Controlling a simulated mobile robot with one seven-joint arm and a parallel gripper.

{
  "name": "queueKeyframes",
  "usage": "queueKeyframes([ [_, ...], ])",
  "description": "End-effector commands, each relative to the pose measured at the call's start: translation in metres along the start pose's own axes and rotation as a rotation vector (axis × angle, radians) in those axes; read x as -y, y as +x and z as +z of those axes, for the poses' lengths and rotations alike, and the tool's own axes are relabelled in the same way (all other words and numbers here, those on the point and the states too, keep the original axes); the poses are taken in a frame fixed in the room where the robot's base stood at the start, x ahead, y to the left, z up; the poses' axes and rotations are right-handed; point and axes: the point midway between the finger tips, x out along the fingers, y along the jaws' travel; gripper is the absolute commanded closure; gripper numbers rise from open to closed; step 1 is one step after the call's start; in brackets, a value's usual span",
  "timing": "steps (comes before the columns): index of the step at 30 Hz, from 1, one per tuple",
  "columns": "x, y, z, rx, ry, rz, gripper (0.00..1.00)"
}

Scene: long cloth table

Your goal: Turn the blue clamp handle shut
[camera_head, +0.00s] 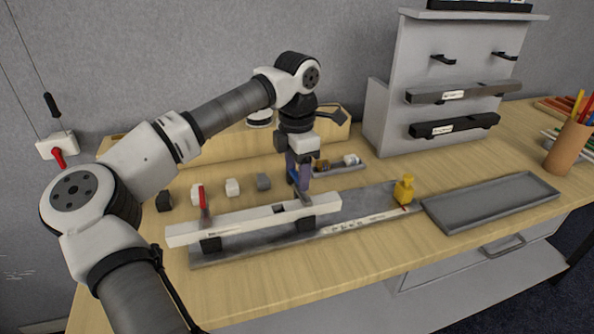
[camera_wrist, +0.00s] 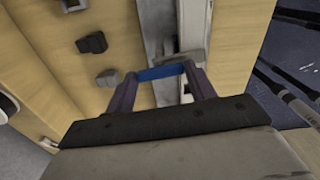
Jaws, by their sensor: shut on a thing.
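My gripper (camera_head: 298,180) points down over the right part of a long white bar (camera_head: 250,219) in the head view. In the wrist view my gripper (camera_wrist: 160,80) is shut on the blue clamp handle (camera_wrist: 161,72), which spans between its two purple fingers. In the head view only a bit of blue shows between the fingers; the rest of the handle is hidden. A metal clamp part lies just beyond the handle in the wrist view. A second clamp with a red handle (camera_head: 201,196) stands upright at the bar's left part.
A grey rack (camera_head: 440,88) stands at the back right, and a pencil cup (camera_head: 568,148) at the far right.

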Motion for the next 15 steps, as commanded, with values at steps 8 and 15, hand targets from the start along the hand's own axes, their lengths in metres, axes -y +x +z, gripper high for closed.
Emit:
queueKeyframes([
  [8,-0.0002,-0.0009,0.0006,0.003,0.097,0.002,0.68],
  [15,-0.0002,-0.0011,0.0006,0.003,0.12,0.002,0.68],
])
